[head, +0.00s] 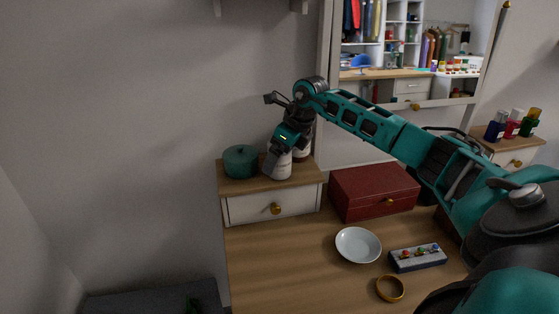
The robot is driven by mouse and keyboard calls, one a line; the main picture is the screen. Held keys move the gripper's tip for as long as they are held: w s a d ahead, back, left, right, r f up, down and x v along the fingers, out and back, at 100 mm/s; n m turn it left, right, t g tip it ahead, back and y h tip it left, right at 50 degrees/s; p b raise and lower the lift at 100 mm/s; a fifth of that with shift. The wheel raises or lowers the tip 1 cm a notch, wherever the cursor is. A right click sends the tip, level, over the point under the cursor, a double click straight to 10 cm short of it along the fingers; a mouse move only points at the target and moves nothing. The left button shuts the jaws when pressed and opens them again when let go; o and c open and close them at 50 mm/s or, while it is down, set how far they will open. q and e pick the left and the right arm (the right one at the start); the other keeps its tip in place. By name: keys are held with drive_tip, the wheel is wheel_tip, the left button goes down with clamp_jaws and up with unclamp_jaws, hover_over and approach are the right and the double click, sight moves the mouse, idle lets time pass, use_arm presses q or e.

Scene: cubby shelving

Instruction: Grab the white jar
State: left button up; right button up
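The white jar (281,170) stands on the wooden top of a small drawer unit (241,207) at the back left of the table. My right arm reaches in from the right. My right gripper (275,158) points down at the jar and covers its upper part. Its fingers overlap the jar in the picture, so I cannot tell whether they are shut on it. Another white item (302,153) shows partly behind the gripper. My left gripper is not in view.
A teal lidded pot (240,161) stands just left of the jar. A red box (374,191), white dish (358,245), jewelry tray (418,258) and gold bangle (390,289) sit on the table (275,260). A mirror (410,104) stands behind. Several bottles (512,125) are at right.

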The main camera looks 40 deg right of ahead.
drive_tip(key=shift+f, duration=0.1)
drive_tip(key=c, duration=1.3)
